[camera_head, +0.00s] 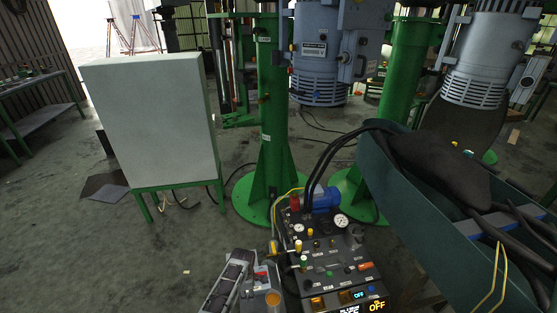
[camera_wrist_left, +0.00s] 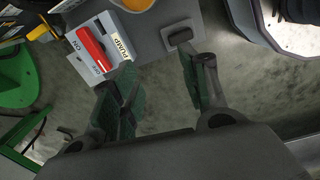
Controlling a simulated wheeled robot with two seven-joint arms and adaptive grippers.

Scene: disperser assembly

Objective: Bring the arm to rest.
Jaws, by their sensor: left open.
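My left gripper (camera_head: 238,268) is low in the head view, near the bottom edge, beside the control panel. In the left wrist view my left gripper (camera_wrist_left: 156,92) shows its two green-padded fingers apart, with only floor between them and nothing held. A grey switch box with a red handle (camera_wrist_left: 90,46) and labels lies just beyond the fingertips; I cannot tell whether they touch it. The red handle (camera_head: 263,272) also shows in the head view, right of the gripper. My right gripper is not in view.
A control panel (camera_head: 335,262) with gauges, knobs and a lit OFF display stands at the bottom centre. A green trough (camera_head: 418,215) with dark hoses is at the right. Green columns (camera_head: 272,130) and a white cabinet (camera_head: 150,125) stand behind. Floor at the left (camera_head: 70,255) is clear.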

